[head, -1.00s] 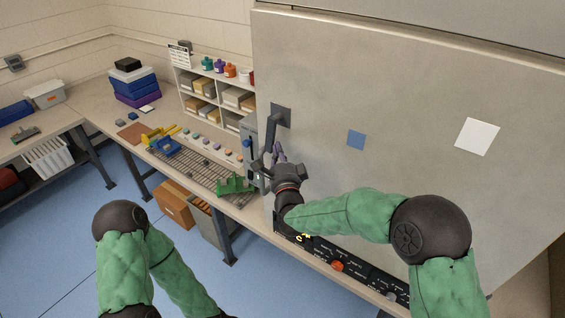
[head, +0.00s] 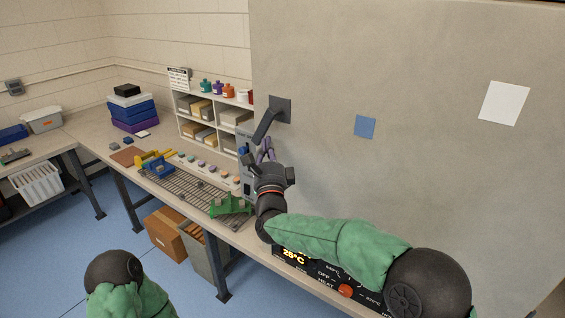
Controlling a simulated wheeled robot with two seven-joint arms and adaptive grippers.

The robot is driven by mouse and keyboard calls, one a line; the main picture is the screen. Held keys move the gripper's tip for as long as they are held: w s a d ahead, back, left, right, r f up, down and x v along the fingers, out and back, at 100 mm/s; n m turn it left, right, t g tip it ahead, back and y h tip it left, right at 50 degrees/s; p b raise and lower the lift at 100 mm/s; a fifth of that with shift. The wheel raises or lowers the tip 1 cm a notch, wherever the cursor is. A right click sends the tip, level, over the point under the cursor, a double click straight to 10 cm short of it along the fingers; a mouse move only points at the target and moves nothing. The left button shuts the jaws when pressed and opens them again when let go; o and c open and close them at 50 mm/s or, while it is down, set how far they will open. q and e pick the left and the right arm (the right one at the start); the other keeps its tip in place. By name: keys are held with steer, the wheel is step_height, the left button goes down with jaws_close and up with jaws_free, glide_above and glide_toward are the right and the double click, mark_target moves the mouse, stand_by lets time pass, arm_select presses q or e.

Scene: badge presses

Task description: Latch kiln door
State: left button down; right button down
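The kiln door (head: 420,170) is a large grey panel filling the right of the head view and looks closed or nearly so; its far edges are out of view. Its dark latch handle (head: 266,125) slants down and to the left from a square plate near the door's left edge. My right gripper (head: 266,149) is just below the handle, its purple fingers pointing up and standing a little apart. I see nothing between them. They look close to the handle's lower end, but contact cannot be told. My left gripper is out of view.
The kiln's control panel (head: 293,256) with a lit display and red knob (head: 345,290) lies under my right arm. On the bench at left are a wire rack (head: 185,190), a green part (head: 230,205) and blue bins (head: 134,112). A shelf unit (head: 184,117) stands behind.

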mark_target(255, 136)
steer(key=shift+w+a+r+m+t+h+b, duration=0.1)
steer(key=shift+w+a+m+t+h+b, duration=0.4)
steer(key=shift+m+h+b, duration=1.05)
steer(key=shift+w+a+r+m+t+h+b, duration=0.1)
steer(key=shift+w+a+m+t+h+b, duration=0.45)
steer(key=shift+b, duration=1.95)
steer(key=shift+w+a+r+m+t+h+b, duration=0.15)
steer(key=shift+a+m+h+b, duration=0.5)
steer(key=shift+m+b, duration=1.15)
steer(key=shift+a+m+h+b, duration=0.1)
steer(key=shift+m+h+b, duration=0.3)
steer(key=shift+h+b, duration=0.2)
steer(key=shift+w+a+r+m+g+h+p, duration=0.15)
steer(key=shift+w+a+r+m+g+h, duration=0.35)
steer(key=shift+m+h, duration=1.1)
steer(key=shift+w+a+r+m+g+h+p, duration=0.1)
steer(key=shift+a+r+m+h, duration=0.15)
steer(key=shift+r+m+h, duration=0.9)
steer(key=shift+w+a+r+m+g+h+p, duration=0.2)
steer(key=shift+w+a+m+g+h, duration=0.15)
steer(key=shift+m+h, duration=1.65)
steer(key=shift+a+r+m+y, duration=0.1)
steer(key=shift+m+y, duration=0.15)
steer(key=shift+y, duration=0.05)
